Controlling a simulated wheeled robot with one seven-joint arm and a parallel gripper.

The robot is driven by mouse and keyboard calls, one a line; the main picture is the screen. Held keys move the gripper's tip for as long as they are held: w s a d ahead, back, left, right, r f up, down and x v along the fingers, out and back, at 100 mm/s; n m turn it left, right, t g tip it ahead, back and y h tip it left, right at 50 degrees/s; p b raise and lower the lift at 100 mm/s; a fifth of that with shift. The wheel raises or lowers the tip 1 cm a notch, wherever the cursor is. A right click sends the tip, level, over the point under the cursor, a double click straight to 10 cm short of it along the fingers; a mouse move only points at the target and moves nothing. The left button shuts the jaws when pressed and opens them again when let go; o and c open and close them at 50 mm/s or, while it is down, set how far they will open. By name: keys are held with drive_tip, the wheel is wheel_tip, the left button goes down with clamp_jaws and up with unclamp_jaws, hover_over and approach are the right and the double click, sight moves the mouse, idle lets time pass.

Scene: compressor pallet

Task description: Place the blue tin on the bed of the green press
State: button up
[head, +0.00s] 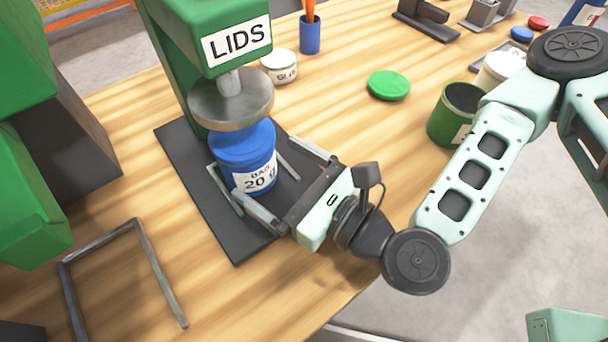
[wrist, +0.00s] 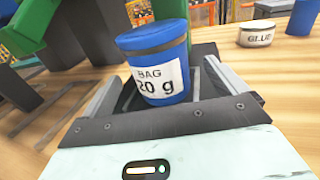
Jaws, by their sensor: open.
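The blue tin (head: 243,159), with a blue lid and a white label reading "BAG 20 g", stands upright on the dark bed (head: 197,180) of the green press (head: 205,35) marked "LIDS". The tin is beneath the press's round grey plate (head: 231,101); I cannot tell whether they touch. My gripper (head: 272,181) is open, with its fingers on either side of the tin and low near the bed. The wrist view also shows the tin (wrist: 156,63) between the spread fingers, with gaps beside it.
A green lid (head: 388,86), a white glue jar (head: 280,67) and a green tin (head: 452,115) are on the wooden table beyond my arm. A grey metal frame (head: 105,240) lies at the left front. The table's front edge is close below my gripper.

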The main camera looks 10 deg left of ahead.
drive_tip(key=p, duration=0.1)
drive_tip(key=s+d+p, duration=0.1)
drive_tip(key=p, duration=0.1)
drive_tip(key=shift+d+r, duration=0.3)
drive_tip(key=shift+r, duration=0.05)
drive_tip(key=shift+f+p+v, duration=0.2)
drive_tip(key=shift+p+v, duration=0.5)
drive_tip(key=shift+v, duration=0.05)
drive_tip(key=shift+f+p+v, duration=0.15)
drive_tip(key=shift+p+v, duration=0.5)
drive_tip(key=shift+v, duration=0.1)
drive_tip(key=shift+d, duration=0.1)
